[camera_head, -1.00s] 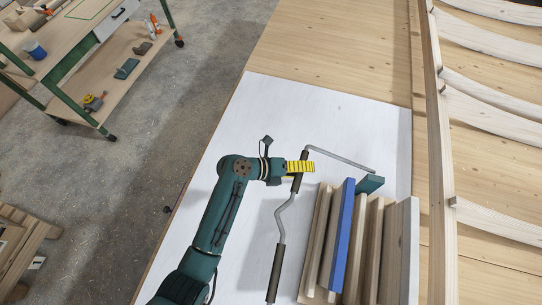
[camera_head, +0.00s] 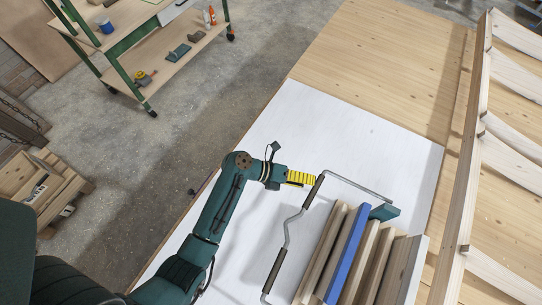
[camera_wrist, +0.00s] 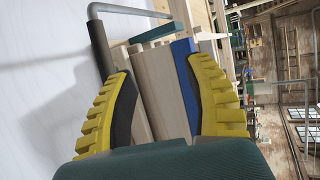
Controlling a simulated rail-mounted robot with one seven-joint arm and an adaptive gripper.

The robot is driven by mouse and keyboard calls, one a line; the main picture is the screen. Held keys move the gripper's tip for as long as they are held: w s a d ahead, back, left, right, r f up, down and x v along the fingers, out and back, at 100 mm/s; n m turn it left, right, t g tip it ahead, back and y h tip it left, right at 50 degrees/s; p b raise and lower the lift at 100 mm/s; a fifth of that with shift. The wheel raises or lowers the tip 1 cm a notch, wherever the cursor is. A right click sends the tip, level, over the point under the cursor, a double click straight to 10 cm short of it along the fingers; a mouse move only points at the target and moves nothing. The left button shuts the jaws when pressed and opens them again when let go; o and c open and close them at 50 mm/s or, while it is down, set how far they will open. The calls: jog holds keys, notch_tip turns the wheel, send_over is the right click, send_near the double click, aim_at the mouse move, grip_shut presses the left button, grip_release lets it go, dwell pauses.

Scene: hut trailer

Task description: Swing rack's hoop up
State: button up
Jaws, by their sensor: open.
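The rack's hoop (camera_head: 286,232) is a bent grey metal bar with dark grip sleeves. It lies low on the left side of the rack, and its far end reaches the rack's green end piece (camera_head: 384,212). My gripper (camera_head: 314,180) has yellow ribbed fingers and is beside the hoop's upper dark sleeve. In the wrist view my gripper (camera_wrist: 165,95) is open, with boards showing behind the gap. The hoop's sleeve (camera_wrist: 100,48) shows there just beyond the left finger's tip, not clearly between the fingers. Whether they touch is unclear.
The rack holds several upright wooden boards (camera_head: 375,262) and one blue board (camera_head: 346,255). It stands on a white sheet (camera_head: 345,135) over a wooden surface. A beam with curved ribs (camera_head: 470,160) runs along the right. A wheeled green workbench (camera_head: 125,75) stands at upper left.

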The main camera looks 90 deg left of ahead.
jog(key=d+p+v, duration=0.1)
jog(key=p+v, duration=0.5)
jog(key=v, duration=0.5)
jog(key=shift+s+a+r, duration=0.2)
jog(key=shift+a, duration=0.3)
jog(key=shift+r+p, duration=0.1)
jog(key=shift+p, duration=0.3)
dwell(0.4)
